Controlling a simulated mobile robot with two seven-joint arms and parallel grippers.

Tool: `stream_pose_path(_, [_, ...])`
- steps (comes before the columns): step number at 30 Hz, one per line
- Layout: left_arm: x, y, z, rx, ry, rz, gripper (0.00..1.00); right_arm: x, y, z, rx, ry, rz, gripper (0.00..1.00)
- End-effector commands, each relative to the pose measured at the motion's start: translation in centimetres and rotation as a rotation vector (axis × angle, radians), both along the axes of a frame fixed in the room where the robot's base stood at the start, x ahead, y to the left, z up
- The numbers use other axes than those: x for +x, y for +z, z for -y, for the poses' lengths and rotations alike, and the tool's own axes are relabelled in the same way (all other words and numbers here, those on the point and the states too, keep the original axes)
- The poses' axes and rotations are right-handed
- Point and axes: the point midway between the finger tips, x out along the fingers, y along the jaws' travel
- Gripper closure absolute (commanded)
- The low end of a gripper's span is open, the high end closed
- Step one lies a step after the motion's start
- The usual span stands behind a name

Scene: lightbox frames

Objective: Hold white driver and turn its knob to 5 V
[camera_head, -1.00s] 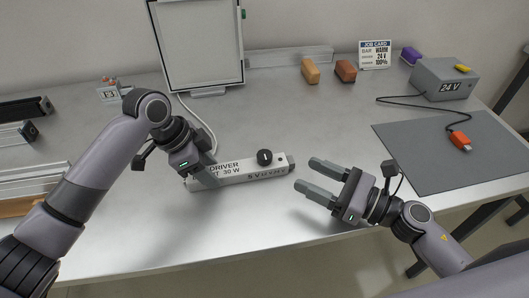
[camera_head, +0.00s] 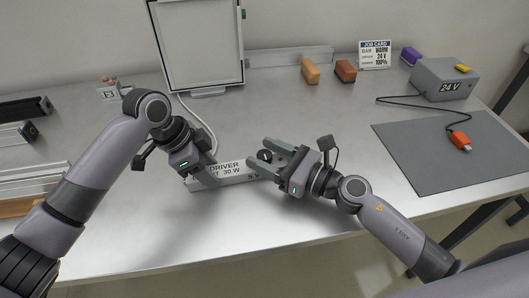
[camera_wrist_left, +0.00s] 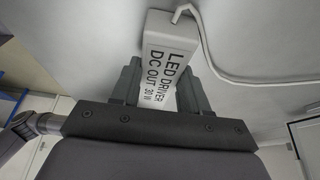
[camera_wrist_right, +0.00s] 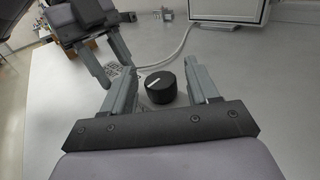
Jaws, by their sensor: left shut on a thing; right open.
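The white LED driver (camera_head: 226,169) lies on the table and its printed end shows in the left wrist view (camera_wrist_left: 168,50). My left gripper (camera_head: 207,172) is shut on the driver near its left end; its fingers (camera_wrist_left: 160,88) stand on both sides of the body. The black knob (camera_wrist_right: 161,87) with a white pointer line sits on the driver's top, and in the head view it (camera_head: 264,156) is partly hidden. My right gripper (camera_head: 263,160) is open, with its fingers on either side of the knob; I cannot tell whether they touch it. The voltage marks are mostly hidden.
A framed white panel (camera_head: 203,45) stands behind the driver, with a white cable (camera_head: 206,124) running down from it. A grey 24 V box (camera_head: 446,80) and a grey mat (camera_head: 450,165) are at the right. The table's front middle is clear.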

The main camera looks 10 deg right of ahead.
Motion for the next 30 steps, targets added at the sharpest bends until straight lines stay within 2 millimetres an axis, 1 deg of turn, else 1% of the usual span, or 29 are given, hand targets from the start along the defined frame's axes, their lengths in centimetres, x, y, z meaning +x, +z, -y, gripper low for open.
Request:
stream_pose_path(3, [-0.02,-0.23,-0.09,0.003,0.002,-0.002,0.95,0.40,0.01,-0.41,0.000,-0.001,0.000,0.41])
stream_pose_path(11, [-0.01,-0.22,-0.09,0.003,0.002,-0.002,0.95,0.48,-0.01,-0.50,0.000,0.000,0.000,0.41])
stream_pose_path(12, [-0.01,-0.22,-0.09,0.003,0.002,-0.002,0.95,0.46,-0.01,-0.50,0.000,0.000,0.000,0.44])
stream_pose_path(14, [-0.01,-0.22,-0.09,0.003,0.002,-0.002,0.95,0.46,-0.01,-0.50,0.000,0.000,0.000,0.63])
stream_pose_path(15, [-0.01,-0.22,-0.09,0.003,0.002,-0.002,0.95,0.46,-0.01,-0.49,0.000,0.000,0.000,0.76])
stream_pose_path(16, [-0.01,-0.22,-0.09,0.003,0.002,-0.002,0.95,0.46,-0.01,-0.49,0.000,0.000,0.000,0.86])
stream_pose_path(17, [-0.01,-0.22,-0.09,0.003,0.002,-0.002,0.95,0.46,-0.01,-0.49,0.000,0.000,0.000,0.91])
stream_pose_path(30, [-0.03,-0.21,-0.07,0.003,0.000,-0.002,0.95,0.54,0.33,-0.80,0.000,-0.036,0.008,0.92])
